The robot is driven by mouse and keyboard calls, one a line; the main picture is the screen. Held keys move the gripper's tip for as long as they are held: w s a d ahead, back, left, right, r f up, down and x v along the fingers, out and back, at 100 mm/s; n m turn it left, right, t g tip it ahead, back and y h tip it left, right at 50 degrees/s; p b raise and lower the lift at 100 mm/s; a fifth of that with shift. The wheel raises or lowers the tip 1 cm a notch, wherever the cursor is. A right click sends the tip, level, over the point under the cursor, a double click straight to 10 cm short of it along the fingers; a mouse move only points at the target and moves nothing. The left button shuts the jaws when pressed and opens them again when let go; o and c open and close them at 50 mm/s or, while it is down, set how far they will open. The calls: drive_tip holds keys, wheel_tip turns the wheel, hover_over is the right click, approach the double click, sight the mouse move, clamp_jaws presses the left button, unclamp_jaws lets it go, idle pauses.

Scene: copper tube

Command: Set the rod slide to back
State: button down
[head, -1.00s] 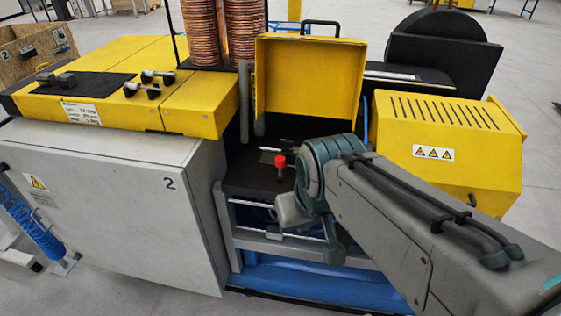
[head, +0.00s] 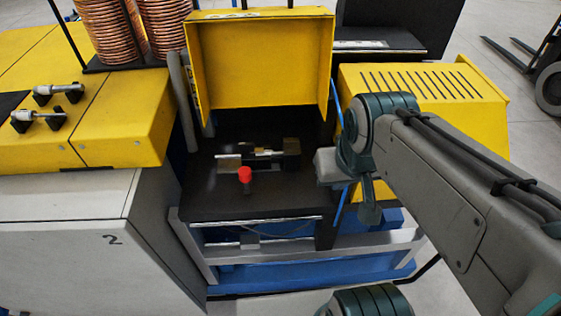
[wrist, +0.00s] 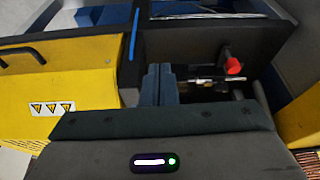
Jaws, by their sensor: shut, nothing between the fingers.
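The rod slide shows as a red knob (head: 245,174) on a short stem at the front of a small metal rod mechanism (head: 262,156) on the black bench top. In the wrist view the red knob (wrist: 233,66) stands right of the fingers, with a shiny rod (wrist: 215,79) near it. My gripper (wrist: 158,72) is shut and empty, its two dark fingers side by side, left of the knob and apart from it. In the head view my wrist is right of the mechanism; the fingertips are not clearly seen there.
A raised yellow cover (head: 262,65) stands behind the mechanism. A yellow vented housing (head: 425,100) is at the right, close to my arm. A yellow cabinet top (head: 120,125) is at the left, with copper coils (head: 100,35) behind. Bare black bench top surrounds the knob.

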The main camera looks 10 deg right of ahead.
idle(0.3)
drive_tip(key=w+a+f+m+g+y+b, duration=0.1)
drive_tip(key=w+a+f+m+y+b, duration=0.2)
drive_tip(key=w+f+m, duration=0.3)
drive_tip(key=w+a+f+m+y+b, duration=0.3)
drive_tip(key=w+f+m, duration=0.4)
drive_tip(key=m, duration=0.7)
drive_tip(key=w+a+y, duration=0.1)
drive_tip(key=y, duration=0.1)
drive_tip(key=shift+w+a+f+m+g+y, duration=0.15)
drive_tip(key=shift+w+a+m+g+y, duration=0.2)
drive_tip(key=shift+w+m+g+y, duration=0.05)
drive_tip(key=shift+b, duration=0.3)
